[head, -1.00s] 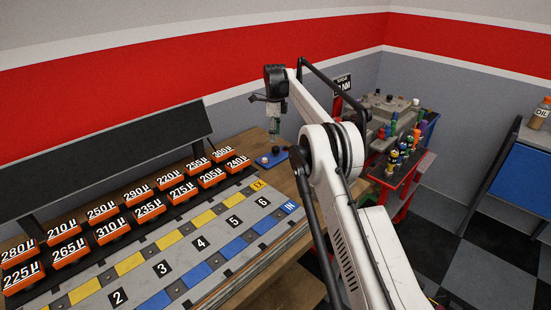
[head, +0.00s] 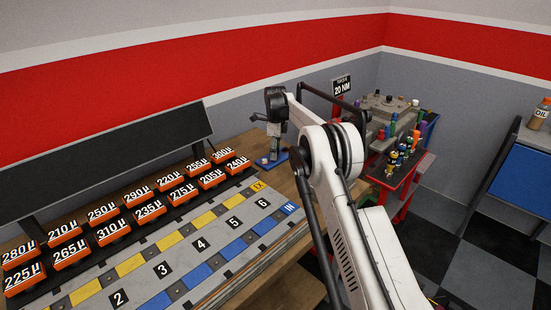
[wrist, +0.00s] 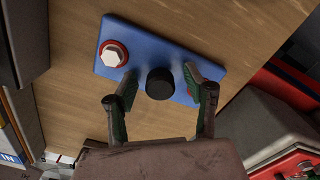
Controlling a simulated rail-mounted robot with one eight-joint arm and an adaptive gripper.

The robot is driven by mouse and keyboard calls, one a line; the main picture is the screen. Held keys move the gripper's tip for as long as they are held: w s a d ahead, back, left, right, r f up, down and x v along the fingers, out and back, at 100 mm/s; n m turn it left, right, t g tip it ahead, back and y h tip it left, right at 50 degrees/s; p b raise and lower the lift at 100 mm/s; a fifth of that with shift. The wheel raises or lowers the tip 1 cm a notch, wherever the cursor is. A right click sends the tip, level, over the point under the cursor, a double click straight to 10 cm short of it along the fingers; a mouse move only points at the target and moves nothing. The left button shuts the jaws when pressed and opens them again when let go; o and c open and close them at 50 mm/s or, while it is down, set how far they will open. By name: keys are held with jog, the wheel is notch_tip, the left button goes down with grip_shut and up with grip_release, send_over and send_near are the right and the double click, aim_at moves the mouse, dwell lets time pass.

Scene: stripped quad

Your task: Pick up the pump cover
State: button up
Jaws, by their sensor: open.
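A blue plate (wrist: 150,38) lies on the wooden bench and carries small parts. A black round part (wrist: 160,83) sits at the plate's near edge. A white hexagonal part in a red ring (wrist: 113,54) sits at its left. I cannot tell for sure which part is the pump cover. My gripper (wrist: 161,80) is open, with its two fingers on either side of the black part and nothing visibly held. The right finger covers part of the plate's right end. In the head view my gripper (head: 276,148) is low over the blue plate (head: 264,164), hiding much of it.
Rows of orange labelled blocks (head: 150,207) and a grey numbered board (head: 200,245) lie left of the gripper. A red cart (head: 398,180) with an engine (head: 387,106) and bottles stands at the right. A 20 NM sign (head: 342,86) stands behind my arm.

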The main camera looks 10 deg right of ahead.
grip_shut()
jog(key=shift+r, duration=0.1)
